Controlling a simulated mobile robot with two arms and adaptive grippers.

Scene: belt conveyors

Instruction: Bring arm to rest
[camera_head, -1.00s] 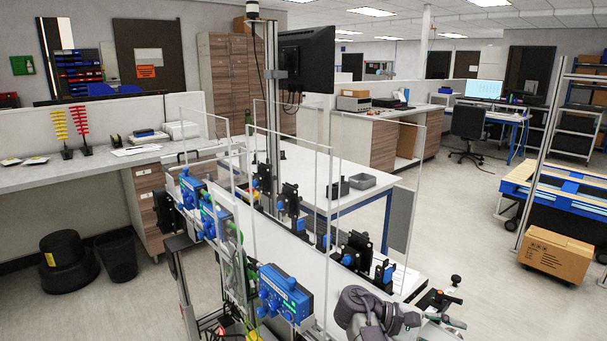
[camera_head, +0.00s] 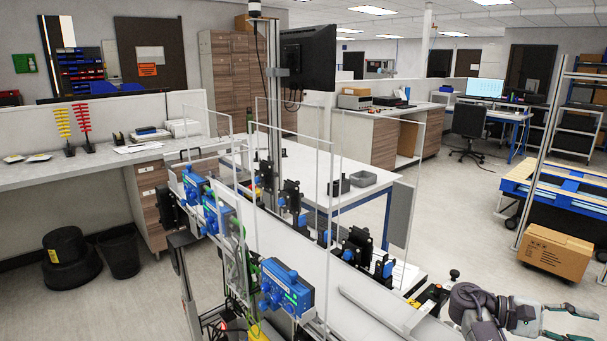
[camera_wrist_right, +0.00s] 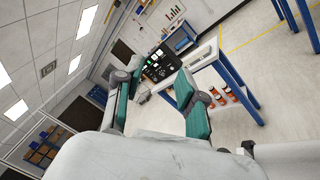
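My right arm comes in at the bottom right of the head view. Its right gripper (camera_head: 575,322) points to the right, with its two fingers spread apart. In the right wrist view the same gripper (camera_wrist_right: 158,82) shows two fingers with green pads, a wide gap between them and nothing held. The gripper hangs clear of the conveyor, over the floor side. My left gripper is not in the head view.
The belt conveyor station with clear guard panels and blue control boxes (camera_head: 286,290) stands left of my right arm. The floor between is free.

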